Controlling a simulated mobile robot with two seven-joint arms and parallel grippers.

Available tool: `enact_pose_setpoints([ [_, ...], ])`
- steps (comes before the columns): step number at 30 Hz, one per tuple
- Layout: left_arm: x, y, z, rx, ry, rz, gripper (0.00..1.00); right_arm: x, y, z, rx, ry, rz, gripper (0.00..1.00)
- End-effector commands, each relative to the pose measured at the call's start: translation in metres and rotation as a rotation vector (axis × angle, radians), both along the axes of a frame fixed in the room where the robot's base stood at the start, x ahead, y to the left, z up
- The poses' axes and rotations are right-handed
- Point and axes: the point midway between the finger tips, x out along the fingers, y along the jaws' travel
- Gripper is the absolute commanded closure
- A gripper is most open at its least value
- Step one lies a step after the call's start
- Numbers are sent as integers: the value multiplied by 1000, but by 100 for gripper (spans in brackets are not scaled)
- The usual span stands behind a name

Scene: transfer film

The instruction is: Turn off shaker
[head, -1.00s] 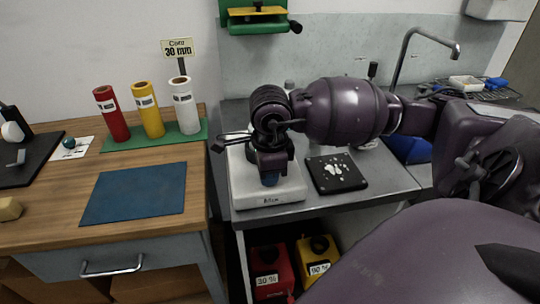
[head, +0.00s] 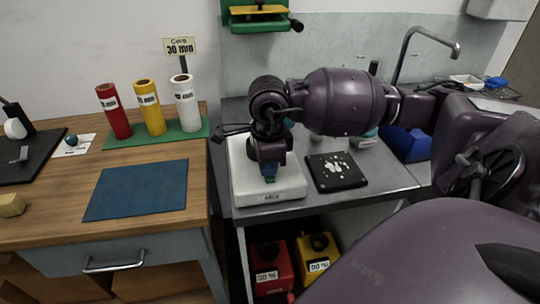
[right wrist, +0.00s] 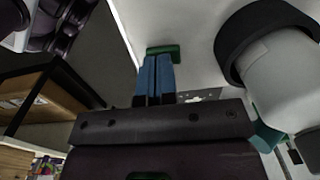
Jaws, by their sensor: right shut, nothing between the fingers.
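The shaker (head: 244,188) is a white, flat-topped box with a small dark label on its front, on the grey counter. My right gripper (head: 269,178) points down over the shaker's front part, its blue fingers shut and empty. In the right wrist view the shut fingers (right wrist: 157,64) lie at a small green switch-like part (right wrist: 163,49) on the white surface; I cannot tell whether they touch it. A pale round vessel with a black ring (right wrist: 280,85) stands close beside the fingers. My gripper and wrist hide much of the shaker's top in the head view. My left gripper is not in view.
A black plate with white blobs (head: 337,171) lies right of the shaker. A blue mat (head: 135,190) and red, yellow and white rolls are on the wooden bench at left. Red (head: 271,268) and yellow (head: 318,256) containers stand below. A sink tap (head: 425,35) is at back right.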

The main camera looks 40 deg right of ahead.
Motion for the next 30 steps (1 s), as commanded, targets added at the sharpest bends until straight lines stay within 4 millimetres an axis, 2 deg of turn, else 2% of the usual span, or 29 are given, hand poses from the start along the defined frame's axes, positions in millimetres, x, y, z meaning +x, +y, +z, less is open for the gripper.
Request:
enact_pose_setpoints([
  [1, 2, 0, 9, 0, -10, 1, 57, 2, -2, 20, -2, -17, 1, 100],
  [9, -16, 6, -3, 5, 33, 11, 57, 0, -1, 74, -3, -20, 4, 100],
  [15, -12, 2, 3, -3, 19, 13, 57, -3, 1, 108, -3, -20, 3, 100],
  [21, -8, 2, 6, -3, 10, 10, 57, -4, 2, 125, -3, -19, 3, 100],
  [30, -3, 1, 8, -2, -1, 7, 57, -5, 2, 128, -2, -17, 3, 100],
])
